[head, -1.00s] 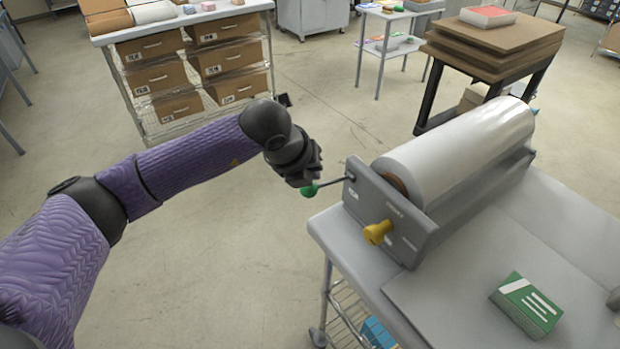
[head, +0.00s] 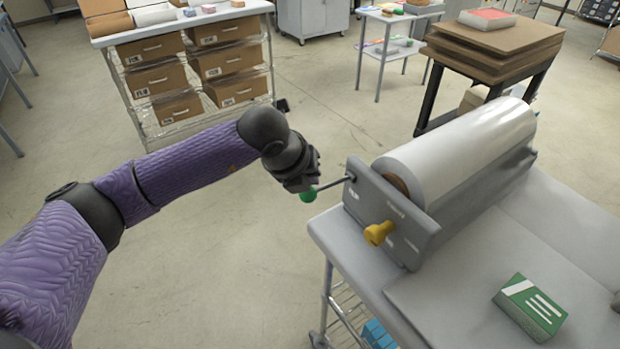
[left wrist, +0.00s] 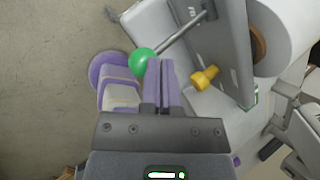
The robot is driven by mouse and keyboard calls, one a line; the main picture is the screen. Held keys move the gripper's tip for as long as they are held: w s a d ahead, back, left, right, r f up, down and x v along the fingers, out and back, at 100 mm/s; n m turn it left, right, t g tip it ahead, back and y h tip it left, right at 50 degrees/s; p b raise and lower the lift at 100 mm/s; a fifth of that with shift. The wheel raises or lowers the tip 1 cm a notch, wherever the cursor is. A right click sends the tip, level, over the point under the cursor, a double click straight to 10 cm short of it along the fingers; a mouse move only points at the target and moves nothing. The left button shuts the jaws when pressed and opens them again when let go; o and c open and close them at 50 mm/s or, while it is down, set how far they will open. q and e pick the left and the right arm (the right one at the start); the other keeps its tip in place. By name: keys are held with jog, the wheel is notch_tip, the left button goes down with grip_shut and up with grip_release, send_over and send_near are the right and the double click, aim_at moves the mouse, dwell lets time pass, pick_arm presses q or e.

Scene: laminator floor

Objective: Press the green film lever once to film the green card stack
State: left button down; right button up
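The green film lever is a dark rod with a green ball knob (head: 308,195) on the left end of the grey film machine (head: 430,205). The knob also shows in the left wrist view (left wrist: 144,62). A white film roll (head: 460,150) lies in the machine. My left gripper (head: 300,181) is right above the knob in the head view. In the left wrist view its two fingers (left wrist: 160,64) are together and empty, beside the knob; I cannot tell if they touch it. The green card stack (head: 530,307) lies on the table in front of the machine.
A yellow knob (head: 378,233) sticks out of the machine's end plate, to the right of the green lever. The grey table (head: 440,300) has bare space around the card stack. A shelf with cardboard boxes (head: 190,65) stands behind my left arm.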

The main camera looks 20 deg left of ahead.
aim_at(319, 189)
pick_arm(q)
jog(key=shift+f, duration=0.1)
dwell(0.7)
jog(key=shift+w+d+r+p, duration=0.2)
jog(key=shift+r+p, duration=0.15)
jog(key=shift+r, duration=0.4)
jog(key=shift+w+d+r+p, duration=0.1)
jog(key=shift+w+r+p, duration=0.15)
jog(key=shift+r, duration=0.5)
jog(key=r+p, duration=0.2)
jog(key=r, duration=0.1)
jog(key=w+r+p, duration=0.1)
jog(key=shift+d+r, duration=0.4)
